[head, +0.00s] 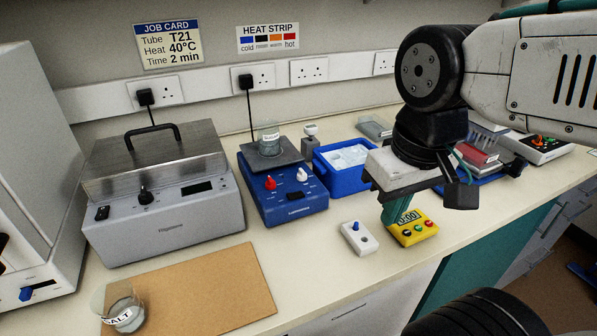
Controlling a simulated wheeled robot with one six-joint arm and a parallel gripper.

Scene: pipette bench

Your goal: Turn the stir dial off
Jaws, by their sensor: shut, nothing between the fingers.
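The blue hotplate stirrer (290,205) stands at the middle of the bench. Its front slope has a red dial (270,183) on the left and a white dial (302,175) on the right. Their labels are too small to read, so I cannot tell which is the stir dial or how each is set. A glass beaker (269,138) stands on its grey top plate. My gripper (391,222) is shut and empty, pointing down to the right of the stirrer, apart from both dials. Its teal fingers overlap the yellow timer in this view; contact cannot be told.
A blue ice tub (341,184) stands right of the stirrer. A yellow timer (418,234) and a small white block with a blue knob (359,239) sit in front. A grey lidded bath (165,215) is at left. A brown board (215,291) lies in front, with a salt beaker (124,314).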

